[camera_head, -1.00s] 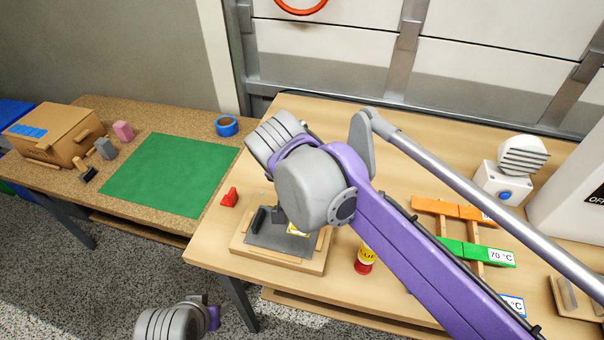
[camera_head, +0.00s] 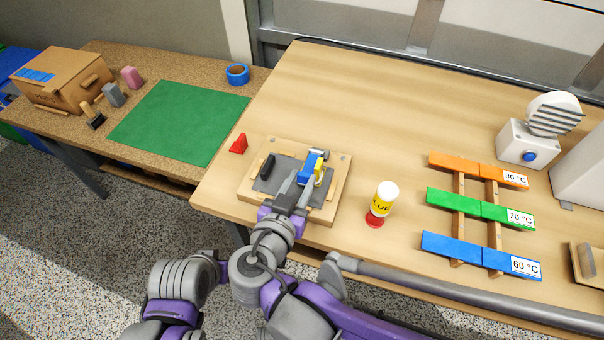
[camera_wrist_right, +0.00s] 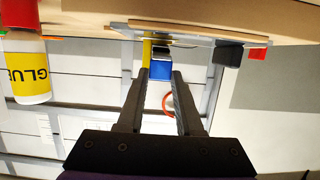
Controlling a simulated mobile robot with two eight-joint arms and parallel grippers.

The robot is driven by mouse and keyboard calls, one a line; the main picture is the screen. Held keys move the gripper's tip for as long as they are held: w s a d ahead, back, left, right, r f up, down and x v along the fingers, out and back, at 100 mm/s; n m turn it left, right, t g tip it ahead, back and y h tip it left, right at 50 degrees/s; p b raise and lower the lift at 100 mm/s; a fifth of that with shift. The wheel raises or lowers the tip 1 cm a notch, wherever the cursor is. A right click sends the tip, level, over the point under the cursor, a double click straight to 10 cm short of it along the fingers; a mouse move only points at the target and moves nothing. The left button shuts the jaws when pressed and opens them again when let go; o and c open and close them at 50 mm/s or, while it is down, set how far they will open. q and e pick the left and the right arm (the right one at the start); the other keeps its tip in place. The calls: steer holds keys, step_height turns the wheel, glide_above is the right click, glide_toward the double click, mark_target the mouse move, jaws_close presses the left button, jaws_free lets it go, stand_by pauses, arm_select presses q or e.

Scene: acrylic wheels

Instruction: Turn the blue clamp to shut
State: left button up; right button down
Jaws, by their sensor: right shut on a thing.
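The blue clamp (camera_head: 311,167) sits on the right part of a grey plate on a wooden board (camera_head: 245,192), with a yellow part at its right side. My right gripper (camera_head: 302,183) reaches it from the near side, and its fingers are shut on the clamp. In the right wrist view the clamp (camera_wrist_right: 159,71) shows as a blue block between the fingertips (camera_wrist_right: 160,77), beside the yellow part. The fingers hide some of the clamp in the head view. My left gripper is not in view; only part of my left arm shows at the lower left.
A glue bottle (camera_head: 382,200) stands right of the board, and a red wedge (camera_head: 239,144) lies to its left. A rack with orange, green and blue bars (camera_head: 452,244) is farther right. A black handle (camera_head: 267,166) stands on the board's left. The table behind is clear.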

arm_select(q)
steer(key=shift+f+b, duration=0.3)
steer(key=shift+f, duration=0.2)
arm_select(e)
steer(key=shift+s+f, duration=0.15)
steer(key=shift+f, duration=0.6)
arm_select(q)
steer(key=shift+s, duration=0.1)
arm_select(e)
steer(key=shift+f, duration=0.1)
steer(key=c, duration=0.6)
jaws_free()
steer(key=shift+o, duration=0.2)
